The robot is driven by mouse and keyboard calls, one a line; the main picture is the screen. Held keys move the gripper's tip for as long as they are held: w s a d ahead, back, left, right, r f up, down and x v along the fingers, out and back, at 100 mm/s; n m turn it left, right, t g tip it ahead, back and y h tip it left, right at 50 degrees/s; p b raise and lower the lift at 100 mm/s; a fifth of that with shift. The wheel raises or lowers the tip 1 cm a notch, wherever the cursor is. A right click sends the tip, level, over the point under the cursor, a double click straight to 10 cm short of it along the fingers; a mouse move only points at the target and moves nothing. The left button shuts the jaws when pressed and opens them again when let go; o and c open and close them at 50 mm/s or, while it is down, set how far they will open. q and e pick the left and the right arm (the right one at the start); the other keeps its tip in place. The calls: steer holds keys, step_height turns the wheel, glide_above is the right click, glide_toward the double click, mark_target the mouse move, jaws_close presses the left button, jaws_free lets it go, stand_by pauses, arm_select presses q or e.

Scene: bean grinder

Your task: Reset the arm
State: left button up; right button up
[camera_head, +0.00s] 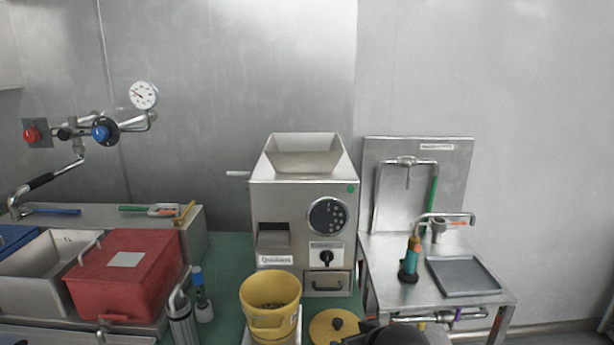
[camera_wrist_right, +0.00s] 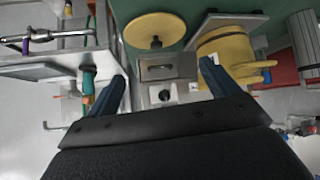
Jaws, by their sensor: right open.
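My right gripper (camera_wrist_right: 163,78) is open and empty in the right wrist view, its two dark blue fingers spread wide apart. The grinder (camera_head: 305,215) stands at the middle of the head view, with a hopper on top and a dial and black knob on its front. Its front and knob show between the fingers in the wrist view (camera_wrist_right: 166,84). A dark part of my right arm shows at the bottom edge of the head view. My left gripper is not in view.
A yellow bucket (camera_head: 270,300) holding dark contents and a yellow lid (camera_head: 334,327) are in front of the grinder. A red box (camera_head: 125,275) is at left. A steel sink stand (camera_head: 440,265) with a grey tray (camera_head: 462,276) is at right.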

steer(key=s+d+f+g, duration=0.2)
steer(key=s+f+g, duration=0.1)
steer(key=s+f, duration=1)
steer(key=s+d+f+m+g, duration=0.1)
steer(key=s+f+g, duration=0.3)
steer(key=s+f, duration=0.9)
steer(key=s+d, duration=0.1)
steer(key=s, duration=0.2)
steer(key=shift+d+f+g+h, duration=0.25)
steer(key=shift+g+h, duration=0.05)
steer(key=shift+h, duration=0.1)
